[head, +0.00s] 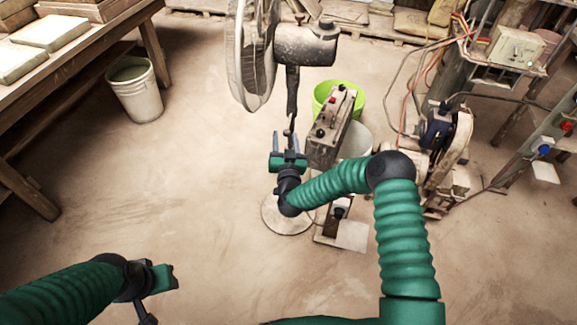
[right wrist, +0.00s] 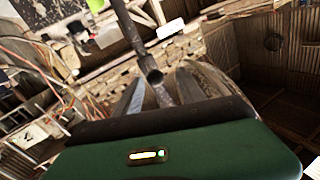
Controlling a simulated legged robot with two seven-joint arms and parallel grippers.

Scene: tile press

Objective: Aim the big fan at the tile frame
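The big fan stands at top centre of the head view, its round cage (head: 250,60) facing left and cut off by the top edge. Its dark motor housing (head: 305,45) sits on a thin pole (head: 291,95) above a round base (head: 283,218). My right gripper (head: 287,140) is at the lower pole, fingers pointing up and apart. In the right wrist view the pole (right wrist: 137,38) runs between the spread fingers (right wrist: 160,90); contact is unclear. My left gripper (head: 155,285) is low at left, away from the fan; its fingers are unclear. I cannot surely identify the tile frame.
A wooden table (head: 75,85) with pale slabs (head: 50,32) and wooden trays stands at left, a white bucket (head: 133,88) beside it. A control box (head: 330,128), a green bucket (head: 352,90) and cabled machinery (head: 440,140) crowd the right. The floor at centre left is clear.

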